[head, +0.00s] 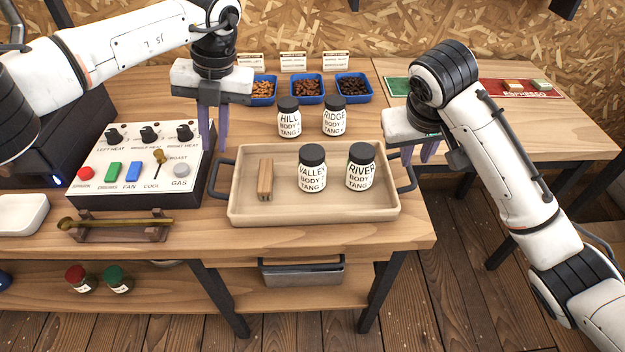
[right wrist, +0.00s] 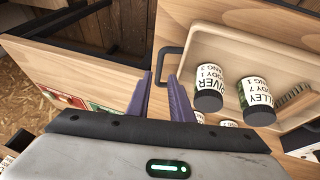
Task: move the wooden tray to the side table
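The wooden tray (head: 315,214) sits on the main table with black handles at its left (head: 220,178) and right (head: 407,178) ends. It holds a VALLEY jar (head: 312,170), a RIVER jar (head: 361,168) and a small wooden piece (head: 265,180). My left gripper (head: 212,140) is open and empty above the left handle. My right gripper (head: 415,157) is open and empty just above the right handle; in the right wrist view the handle (right wrist: 166,62) lies beyond its parted fingers (right wrist: 160,92). The side table (head: 480,145) stands at the right.
HILL (head: 289,118) and RIDGE (head: 334,117) jars stand behind the tray, with blue bean bins (head: 307,88) farther back. A control panel (head: 140,165) is left of the tray. A red ESPRESSO mat (head: 520,89) and green mat lie at the side table's back; its front is clear.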

